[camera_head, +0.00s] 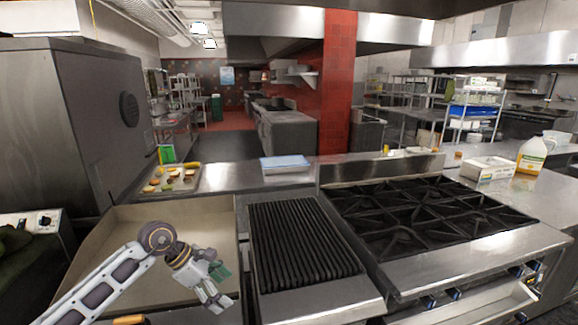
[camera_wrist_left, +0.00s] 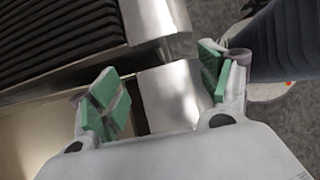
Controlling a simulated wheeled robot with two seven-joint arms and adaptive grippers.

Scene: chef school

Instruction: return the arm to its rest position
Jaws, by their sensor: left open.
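My left arm (camera_head: 105,285) comes in from the lower left in the head view. My left gripper (camera_head: 220,286) hangs over the front right part of the flat steel griddle (camera_head: 140,222), and its jaws are apart. In the left wrist view the two green-padded fingers of this gripper (camera_wrist_left: 165,90) stand wide apart with nothing between them. Below them is the steel front edge of the cooking line. My right gripper does not show in either view.
A ribbed grill (camera_head: 300,245) lies right of the griddle, then a black-grated stove (camera_head: 430,215). A food tray (camera_head: 172,180) and a blue-white stack (camera_head: 285,164) sit on the back counter. A white box (camera_head: 488,169) and a jug (camera_head: 532,155) stand at right.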

